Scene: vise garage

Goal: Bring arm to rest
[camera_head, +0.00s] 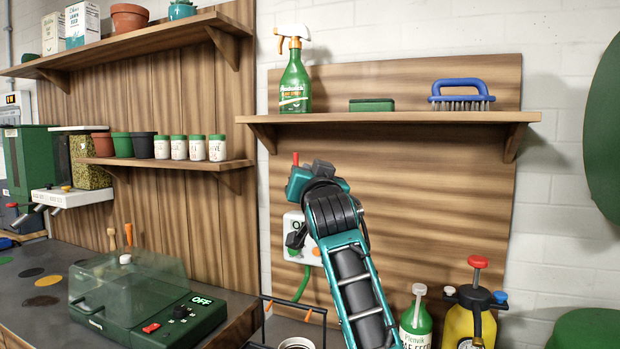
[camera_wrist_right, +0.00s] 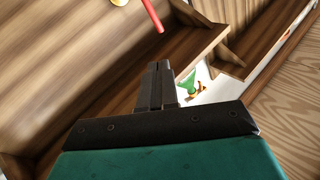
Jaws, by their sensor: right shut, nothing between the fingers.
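My right arm (camera_head: 352,270), teal and black, rises from the bottom of the head view and leans left across the wall panel. Its wrist (camera_head: 318,183) is raised in front of the panel, below the shelf. The fingertips cannot be made out in the head view. In the right wrist view my right gripper (camera_wrist_right: 158,84) shows its dark fingers together, with nothing held. My left arm and gripper are in neither view.
A white box (camera_head: 308,249) is partly hidden behind my arm. The wall shelf (camera_head: 390,117) above bears a green spray bottle (camera_head: 295,80), a green block (camera_head: 371,104) and a blue brush (camera_head: 461,93). Bottles, including a yellow sprayer (camera_head: 462,325), stand at lower right. A covered machine (camera_head: 135,300) is left.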

